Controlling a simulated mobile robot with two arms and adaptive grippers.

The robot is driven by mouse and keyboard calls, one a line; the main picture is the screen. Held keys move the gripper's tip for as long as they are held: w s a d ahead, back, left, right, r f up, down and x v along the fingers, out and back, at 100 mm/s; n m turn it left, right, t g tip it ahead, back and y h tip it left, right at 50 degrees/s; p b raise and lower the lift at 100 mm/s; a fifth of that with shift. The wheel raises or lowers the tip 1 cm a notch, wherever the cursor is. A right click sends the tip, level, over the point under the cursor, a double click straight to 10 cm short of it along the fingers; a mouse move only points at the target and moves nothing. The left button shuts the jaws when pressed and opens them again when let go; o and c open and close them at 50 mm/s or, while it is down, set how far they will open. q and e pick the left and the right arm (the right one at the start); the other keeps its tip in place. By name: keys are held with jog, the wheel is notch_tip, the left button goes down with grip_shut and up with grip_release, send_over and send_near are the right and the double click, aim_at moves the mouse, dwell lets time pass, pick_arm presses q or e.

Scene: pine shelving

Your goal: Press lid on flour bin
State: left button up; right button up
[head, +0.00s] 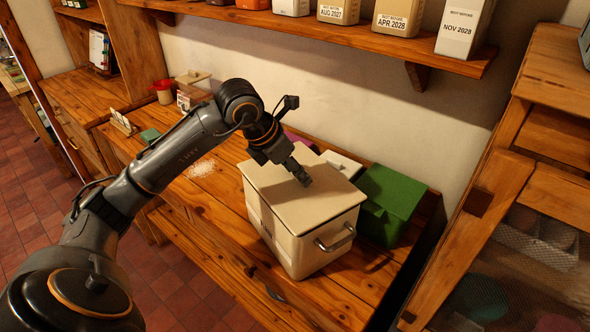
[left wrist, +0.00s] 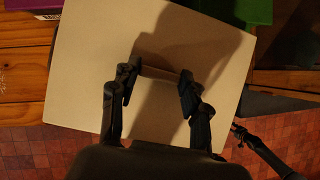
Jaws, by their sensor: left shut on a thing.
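The cream flour bin (head: 308,248) stands on the wooden counter, with a metal handle on its front side. Its flat cream lid (head: 285,200) lies on top and looks about level; I cannot tell whether it is fully seated. My left gripper (head: 304,180) reaches down onto the middle of the lid. In the left wrist view the lid (left wrist: 85,75) fills most of the picture, and the left gripper's fingers (left wrist: 157,88) are spread on either side of a thin raised part of it, holding it. The part gripped is mostly hidden.
A green box (head: 392,200) stands close behind the bin on the right, and a smaller white container (head: 342,163) is behind it. A shelf with labelled containers (head: 397,14) hangs above. A wooden cabinet (head: 500,190) stands at right.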

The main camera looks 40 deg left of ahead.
pick_arm(q)
jog(key=shift+f, duration=0.15)
dwell(0.7)
jog(key=shift+b, duration=0.3)
jog(key=shift+f+b, duration=0.25)
jog(key=shift+b, duration=0.25)
dwell(0.9)
dwell(0.4)
jog(key=o, duration=1.1)
jog(key=o, duration=0.5)
jog(key=shift+c, duration=0.2)
